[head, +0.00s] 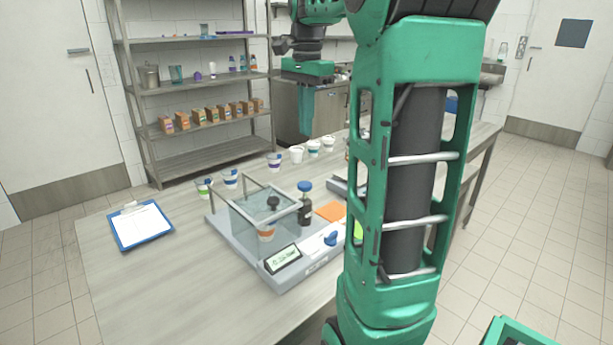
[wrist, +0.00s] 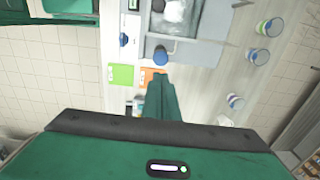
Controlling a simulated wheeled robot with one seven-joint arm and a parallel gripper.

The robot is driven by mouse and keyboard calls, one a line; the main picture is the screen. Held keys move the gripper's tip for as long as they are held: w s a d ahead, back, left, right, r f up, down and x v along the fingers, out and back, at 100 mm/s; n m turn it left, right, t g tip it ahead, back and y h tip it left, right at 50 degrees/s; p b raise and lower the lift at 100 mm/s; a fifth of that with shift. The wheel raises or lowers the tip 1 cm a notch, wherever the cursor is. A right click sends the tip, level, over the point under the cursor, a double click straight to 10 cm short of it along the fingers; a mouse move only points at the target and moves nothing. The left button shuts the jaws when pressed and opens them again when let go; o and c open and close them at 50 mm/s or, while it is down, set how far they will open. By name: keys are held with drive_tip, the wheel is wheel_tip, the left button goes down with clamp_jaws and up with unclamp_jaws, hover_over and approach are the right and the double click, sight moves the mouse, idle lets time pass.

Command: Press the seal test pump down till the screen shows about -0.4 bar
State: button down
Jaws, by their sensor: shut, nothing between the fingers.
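The seal tester's grey base (head: 222,222) stands on the table and bears a clear chamber with an orange-marked cup (head: 266,231) inside. A dark upright cylinder with a blue top, apparently the pump (head: 305,204), stands at the chamber's right. Its blue top also shows in the wrist view (wrist: 160,55). The small screen (head: 284,259) is lit at the front of the base, its figures too small to read. My gripper (head: 306,134) is shut and empty, pointing down well above and behind the pump. In the wrist view its fingertips (wrist: 158,78) appear just below the blue top.
A blue knob (head: 330,239) sits on the base's front right. An orange pad (head: 331,211) and a green pad (wrist: 121,74) lie nearby. Several cups (head: 297,154) line the table's back. A clipboard (head: 141,224) lies at left, with bare table in front of it.

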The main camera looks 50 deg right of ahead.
sight(305, 184)
drive_tip(key=shift+f, duration=0.1)
wheel_tip(305, 184, down, 14)
drive_tip(key=shift+r, duration=0.1)
idle(0.5)
drive_tip(key=shift+d, duration=0.1)
